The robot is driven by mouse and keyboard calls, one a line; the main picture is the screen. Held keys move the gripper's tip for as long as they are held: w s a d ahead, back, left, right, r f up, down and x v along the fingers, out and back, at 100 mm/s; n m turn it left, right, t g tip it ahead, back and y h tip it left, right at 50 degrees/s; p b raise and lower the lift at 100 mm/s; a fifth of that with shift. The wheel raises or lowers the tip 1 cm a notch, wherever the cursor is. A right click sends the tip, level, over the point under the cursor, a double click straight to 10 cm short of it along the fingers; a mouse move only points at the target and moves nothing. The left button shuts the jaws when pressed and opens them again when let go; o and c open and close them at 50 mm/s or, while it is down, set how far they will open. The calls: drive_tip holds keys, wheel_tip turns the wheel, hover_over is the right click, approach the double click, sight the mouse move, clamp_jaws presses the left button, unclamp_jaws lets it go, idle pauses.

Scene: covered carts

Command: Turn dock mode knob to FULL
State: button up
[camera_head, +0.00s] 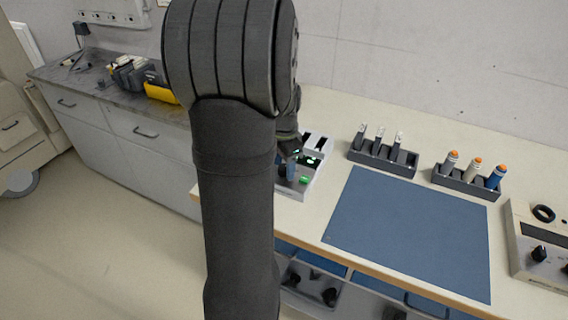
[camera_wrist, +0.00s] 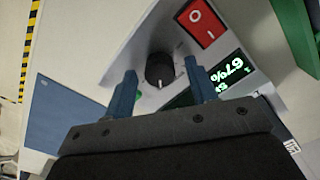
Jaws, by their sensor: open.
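The dock (camera_head: 318,178) is a light grey unit on the bench, partly hidden behind my arm in the head view. Its black round knob (camera_wrist: 159,66) has a pale pointer mark, which faces the lower edge of the wrist view. My gripper (camera_wrist: 160,79) is open, with one blue finger on each side of the knob and visible gaps between. The knob's position labels are not legible. My gripper also shows beside the dock in the head view (camera_head: 289,168).
A red rocker switch (camera_wrist: 201,22) sits close to the knob. On the bench are a blue mat (camera_head: 410,230), two dark racks with upright items (camera_head: 382,158) (camera_head: 466,183), and a control box (camera_head: 540,262) at the right. The mat is clear.

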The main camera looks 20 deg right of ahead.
drive_tip(key=shift+c, duration=0.2)
drive_tip(key=c, duration=0.9)
drive_tip(key=shift+c, duration=0.2)
drive_tip(key=shift+n, duration=0.3)
drive_tip(key=n, duration=0.3)
drive_tip(key=shift+n, duration=0.3)
drive_tip(key=n, duration=0.4)
drive_tip(key=shift+n, duration=0.3)
drive_tip(key=n, duration=0.4)
drive_tip(key=shift+n, duration=2.5)
